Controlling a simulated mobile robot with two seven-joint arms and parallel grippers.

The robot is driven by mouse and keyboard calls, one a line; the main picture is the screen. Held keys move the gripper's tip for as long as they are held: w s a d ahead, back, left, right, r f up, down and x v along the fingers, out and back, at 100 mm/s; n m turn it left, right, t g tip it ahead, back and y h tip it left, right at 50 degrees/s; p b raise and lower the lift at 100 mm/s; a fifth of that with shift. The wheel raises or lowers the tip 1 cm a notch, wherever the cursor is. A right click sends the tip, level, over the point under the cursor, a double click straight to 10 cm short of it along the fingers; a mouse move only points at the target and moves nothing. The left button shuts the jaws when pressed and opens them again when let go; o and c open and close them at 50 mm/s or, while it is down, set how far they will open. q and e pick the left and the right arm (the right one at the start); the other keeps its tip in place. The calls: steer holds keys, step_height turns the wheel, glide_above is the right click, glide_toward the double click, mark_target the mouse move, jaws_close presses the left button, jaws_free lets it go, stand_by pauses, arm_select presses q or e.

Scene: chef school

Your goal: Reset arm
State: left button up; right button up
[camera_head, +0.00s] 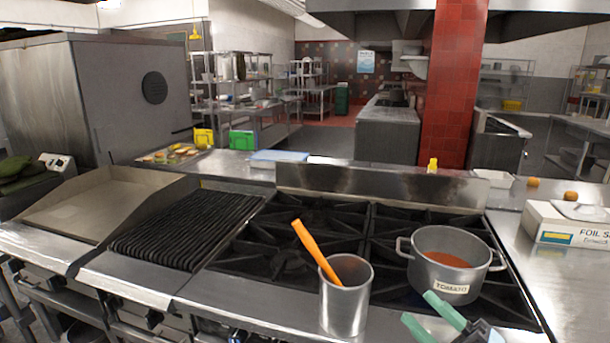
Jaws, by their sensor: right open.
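My right gripper (420,308) comes in at the bottom right edge. Its two teal fingers are apart with nothing visible between them. It is in front of the metal pot (437,270), which holds red-orange sauce and has a label that seems to read "TOMATO". To the left of the gripper stands a metal canister (346,308) with an orange-handled utensil (315,250) leaning in it. My left gripper is not in view.
The pot is on the black stove grates (300,235). A ribbed grill (185,230) and a flat griddle (90,205) lie to the left. A foil box (570,228) sits on the right counter. Space above the left grates is clear.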

steer(key=s+d+f+m+h, duration=0.1)
steer(key=s+f+m+h, duration=0.2)
steer(key=f+m+h, duration=0.6)
steer(key=s+d+f+m+h, duration=0.1)
steer(key=s+f+m+h, duration=0.15)
steer(key=f+m, duration=0.65)
steer(key=s+a+f+m+g+h, duration=0.1)
steer(key=s+f+m+g, duration=0.3)
steer(key=s+f, duration=1.4)
steer(key=f+g+h, duration=0.1)
steer(key=g, duration=0.1)
steer(key=shift+a+g+h, duration=0.25)
steer(key=shift+g+h, duration=0.05)
steer(key=shift+h, duration=0.05)
